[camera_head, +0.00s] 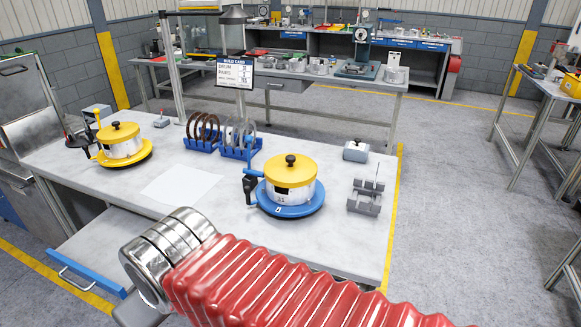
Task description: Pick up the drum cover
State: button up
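A yellow drum cover with a black knob (291,170) sits on a silver drum (290,192) on a round blue base (318,203), at the middle right of the workbench. Which one is meant I cannot tell. My arm, with red bellows and chrome rings, crosses the foreground at the bench's front edge, apart from both drums. My gripper's fingers are not in view.
Blue racks hold brown rings (204,126) and grey rings (240,135) behind a white sheet (182,184). A build card sign (235,73) hangs above. An open drawer (110,262) juts out at front left.

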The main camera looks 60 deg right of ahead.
aim_at(289, 169)
jog(key=i, duration=1)
